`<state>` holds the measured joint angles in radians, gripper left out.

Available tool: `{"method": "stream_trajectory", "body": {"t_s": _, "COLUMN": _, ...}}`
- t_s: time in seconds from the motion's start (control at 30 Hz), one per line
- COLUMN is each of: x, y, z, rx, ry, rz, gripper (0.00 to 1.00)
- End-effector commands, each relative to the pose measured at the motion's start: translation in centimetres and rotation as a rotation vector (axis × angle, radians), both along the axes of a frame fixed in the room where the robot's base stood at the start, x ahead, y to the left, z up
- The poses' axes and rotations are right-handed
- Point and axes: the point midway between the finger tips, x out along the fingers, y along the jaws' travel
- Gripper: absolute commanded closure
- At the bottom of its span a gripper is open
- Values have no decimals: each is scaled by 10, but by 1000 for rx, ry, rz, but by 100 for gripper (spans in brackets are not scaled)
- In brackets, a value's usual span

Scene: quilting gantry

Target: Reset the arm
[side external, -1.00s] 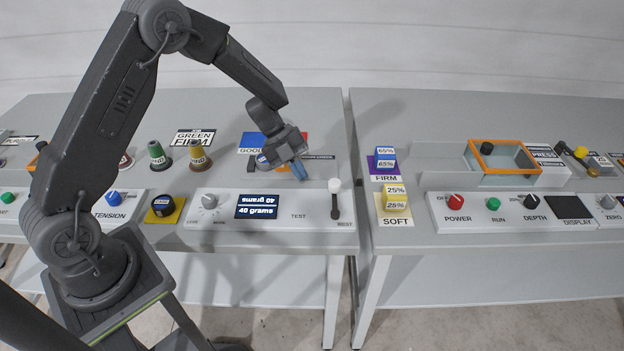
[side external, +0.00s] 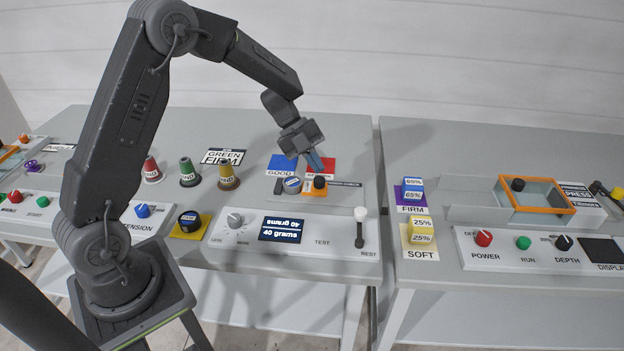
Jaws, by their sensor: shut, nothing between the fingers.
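My gripper (side external: 318,163) has blue-grey fingers that are shut with nothing between them. It hangs above the back of the left table, over the red card (side external: 322,165). Just below and in front of the fingertips is an orange block with a black knob (side external: 318,184). A round grey-and-blue piece (side external: 292,185) lies just to its left, near the blue GOOD card (side external: 280,163). My gripper looks clear of these pieces, though the exact gap is hard to tell.
Red (side external: 152,171), green (side external: 188,174) and yellow (side external: 228,177) thread cones stand left of my gripper. In front is a panel with a 40 grams display (side external: 282,229) and a white-tipped lever (side external: 360,225). Foam blocks (side external: 422,229) and an orange-framed tray (side external: 563,208) are on the right table.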

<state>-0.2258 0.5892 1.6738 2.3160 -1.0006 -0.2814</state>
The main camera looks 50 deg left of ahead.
Motion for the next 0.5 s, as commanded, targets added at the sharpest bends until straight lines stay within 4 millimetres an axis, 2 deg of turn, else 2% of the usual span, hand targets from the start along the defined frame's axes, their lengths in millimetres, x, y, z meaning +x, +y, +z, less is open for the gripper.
{"method": "stream_trajectory", "body": {"t_s": 0.17, "x": 26, "y": -21, "z": 65, "rx": -50, "ry": -247, "rz": 277, "gripper": 100}}
{"method": "stream_trajectory", "body": {"t_s": 0.2, "x": 31, "y": -24, "z": 84, "rx": -66, "ry": -309, "rz": 368, "gripper": 100}}
{"method": "stream_trajectory", "body": {"t_s": 0.27, "x": 33, "y": -26, "z": 111, "rx": -90, "ry": -386, "rz": 511, "gripper": 100}}
{"method": "stream_trajectory", "body": {"t_s": 0.37, "x": 27, "y": -23, "z": 152, "rx": -130, "ry": -477, "rz": 757, "gripper": 100}}
{"method": "stream_trajectory", "body": {"t_s": 0.5, "x": -4, "y": -12, "z": 193, "rx": -187, "ry": -511, "rz": 1105, "gripper": 100}}
